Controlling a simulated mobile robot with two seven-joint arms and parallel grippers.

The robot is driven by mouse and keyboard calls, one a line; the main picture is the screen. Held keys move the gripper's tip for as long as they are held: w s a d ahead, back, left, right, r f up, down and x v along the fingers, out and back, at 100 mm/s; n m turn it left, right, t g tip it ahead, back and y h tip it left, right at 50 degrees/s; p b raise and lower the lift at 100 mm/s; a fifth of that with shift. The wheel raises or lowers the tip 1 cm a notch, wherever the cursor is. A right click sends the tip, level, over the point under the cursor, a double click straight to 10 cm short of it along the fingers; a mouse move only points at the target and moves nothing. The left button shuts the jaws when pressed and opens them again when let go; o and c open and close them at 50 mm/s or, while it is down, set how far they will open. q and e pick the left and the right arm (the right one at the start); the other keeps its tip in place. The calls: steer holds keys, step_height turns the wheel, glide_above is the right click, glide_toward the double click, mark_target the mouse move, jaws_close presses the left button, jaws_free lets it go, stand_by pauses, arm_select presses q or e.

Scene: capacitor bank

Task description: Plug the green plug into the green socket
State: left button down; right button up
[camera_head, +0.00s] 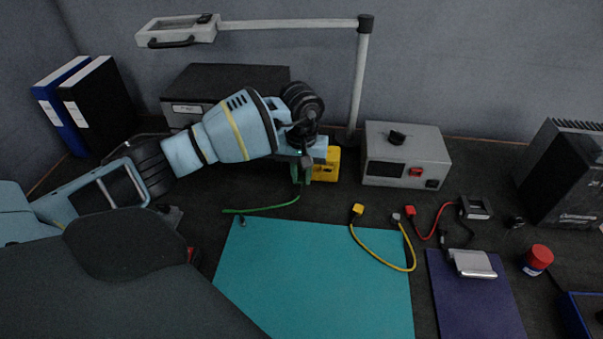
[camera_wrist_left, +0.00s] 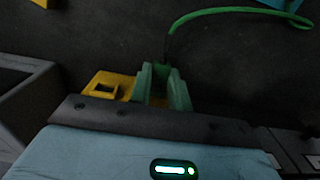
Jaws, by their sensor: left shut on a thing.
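My left gripper (camera_head: 304,168) reaches in from the left to the back middle of the bench and points down. It is shut on the green plug (camera_wrist_left: 160,84), between its fingertips. The green cable (camera_head: 265,208) runs from the plug toward the front left and also shows at the top of the wrist view (camera_wrist_left: 225,11). A yellow socket block (camera_head: 328,166) stands right beside the fingers; in the wrist view it has a square opening (camera_wrist_left: 105,88). The green socket cannot be told apart from the green parts at the fingers. Whether the plug is seated is hidden. My right gripper is out of view.
A grey box with a knob (camera_head: 405,155) stands right of the gripper, and a lamp post (camera_head: 358,85) behind it. A yellow-plugged cable (camera_head: 384,262) lies on the teal mat (camera_head: 310,290). A red cable (camera_head: 424,229) lies farther right. The mat's middle is clear.

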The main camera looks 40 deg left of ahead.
arm_select(q)
steer(key=shift+w+a+b, duration=0.3)
steer(key=shift+w+b, duration=0.1)
steer(key=shift+w, duration=0.1)
steer(key=c, duration=1.2)
jaws_free()
steer(key=shift+c, duration=0.2)
step_height(320, 180, up, 8)
steer(key=shift+f, duration=0.1)
